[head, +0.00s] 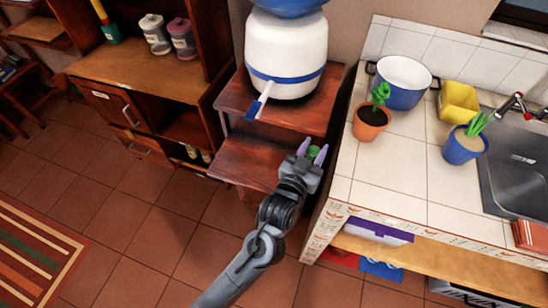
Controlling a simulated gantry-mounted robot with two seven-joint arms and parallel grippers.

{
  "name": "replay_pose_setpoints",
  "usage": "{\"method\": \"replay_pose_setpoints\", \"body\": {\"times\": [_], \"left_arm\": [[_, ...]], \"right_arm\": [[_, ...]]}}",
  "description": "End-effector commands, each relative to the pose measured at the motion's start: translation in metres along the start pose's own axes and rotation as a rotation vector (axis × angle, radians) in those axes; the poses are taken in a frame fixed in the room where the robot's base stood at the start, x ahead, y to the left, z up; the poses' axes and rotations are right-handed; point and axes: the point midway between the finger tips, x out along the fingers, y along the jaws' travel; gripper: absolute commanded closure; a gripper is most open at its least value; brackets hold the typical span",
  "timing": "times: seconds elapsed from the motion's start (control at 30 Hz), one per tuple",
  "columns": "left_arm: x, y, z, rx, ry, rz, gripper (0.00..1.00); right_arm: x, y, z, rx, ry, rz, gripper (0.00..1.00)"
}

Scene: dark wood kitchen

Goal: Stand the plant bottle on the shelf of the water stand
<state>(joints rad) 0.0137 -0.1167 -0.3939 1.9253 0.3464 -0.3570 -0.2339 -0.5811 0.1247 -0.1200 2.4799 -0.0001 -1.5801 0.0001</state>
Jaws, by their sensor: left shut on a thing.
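The wooden water stand (225,103) carries a large white and blue water dispenser (286,55) on its top. Its lower shelf (245,163) is a dark red-brown board with bare wood showing. My left gripper (312,152) is at the right end of this shelf, between the stand and the tiled counter. It is shut on the plant bottle (314,153), of which only a small green part shows between the fingers. The gripper hides the rest of the bottle, so I cannot tell whether it touches the shelf. My right gripper is not in view.
The tiled counter (390,205) at the right holds a blue and white pot (402,95), two potted plants and a yellow container (457,102). A wooden cabinet (150,75) stands at the left.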

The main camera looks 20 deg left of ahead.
Motion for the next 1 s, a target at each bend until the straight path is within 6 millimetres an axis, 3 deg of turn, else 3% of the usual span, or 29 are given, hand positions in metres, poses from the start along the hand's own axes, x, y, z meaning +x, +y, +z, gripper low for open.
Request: {"method": "replay_pose_setpoints", "body": {"times": [0.3, 0.5, 0.77, 1.0], "left_arm": [[0.017, -0.062, 0.041, 0.004, 0.000, -0.002, 1.00], [0.025, -0.089, 0.056, 0.003, 0.001, -0.002, 1.00], [0.027, -0.097, 0.063, 0.000, 0.000, 0.000, 1.00], [0.026, -0.097, 0.092, 0.000, -0.001, 0.000, 1.00]], "right_arm": [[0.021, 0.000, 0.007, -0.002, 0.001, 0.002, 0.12], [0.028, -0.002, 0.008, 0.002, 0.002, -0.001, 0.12], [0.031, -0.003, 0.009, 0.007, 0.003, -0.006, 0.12], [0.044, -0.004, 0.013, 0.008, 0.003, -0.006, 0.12]]}}
